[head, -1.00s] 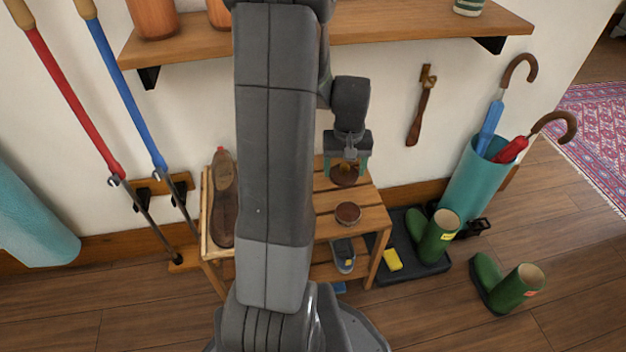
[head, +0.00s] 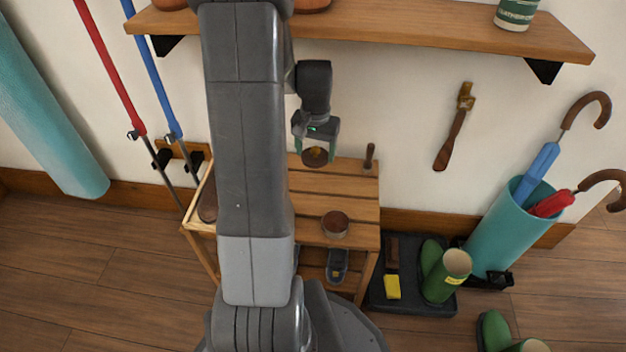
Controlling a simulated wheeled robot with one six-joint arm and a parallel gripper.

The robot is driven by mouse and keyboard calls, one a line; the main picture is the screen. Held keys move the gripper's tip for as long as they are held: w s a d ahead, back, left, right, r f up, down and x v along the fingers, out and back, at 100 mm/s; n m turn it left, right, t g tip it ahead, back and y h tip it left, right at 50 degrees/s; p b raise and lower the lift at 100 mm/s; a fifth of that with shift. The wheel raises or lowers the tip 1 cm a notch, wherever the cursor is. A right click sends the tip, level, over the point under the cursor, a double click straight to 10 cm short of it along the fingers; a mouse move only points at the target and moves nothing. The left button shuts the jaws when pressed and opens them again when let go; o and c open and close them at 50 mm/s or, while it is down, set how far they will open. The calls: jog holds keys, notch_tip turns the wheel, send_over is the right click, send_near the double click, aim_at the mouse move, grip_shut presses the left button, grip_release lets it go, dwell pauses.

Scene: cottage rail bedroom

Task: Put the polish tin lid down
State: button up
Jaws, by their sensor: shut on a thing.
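My gripper (head: 316,150) is shut on the polish tin lid (head: 315,158), a small round dark brown disc with a lighter patch in the middle. It is over the back part of the slatted wooden bench (head: 310,205); I cannot tell how high the lid is above the slats. The open polish tin (head: 335,223), round with a brown inside, stands on the front right of the bench, apart from the lid. My own arm hides the left part of the bench top.
A small wooden-handled thing (head: 370,155) stands at the bench's back right corner. Bare slats lie between lid and tin. A shelf (head: 420,38) overhangs behind. Green boots (head: 447,270) and a teal umbrella stand (head: 500,235) are right.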

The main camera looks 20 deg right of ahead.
aim_at(315, 182)
notch_tip(315, 182, down, 9)
jog(key=b, duration=0.3)
jog(key=shift+f+b, duration=0.2)
jog(key=shift+b, duration=0.15)
jog(key=shift+f, duration=0.15)
jog(key=o, duration=0.9)
jog(key=shift+o, duration=0.2)
notch_tip(315, 182, up, 8)
jog(key=p, duration=0.3)
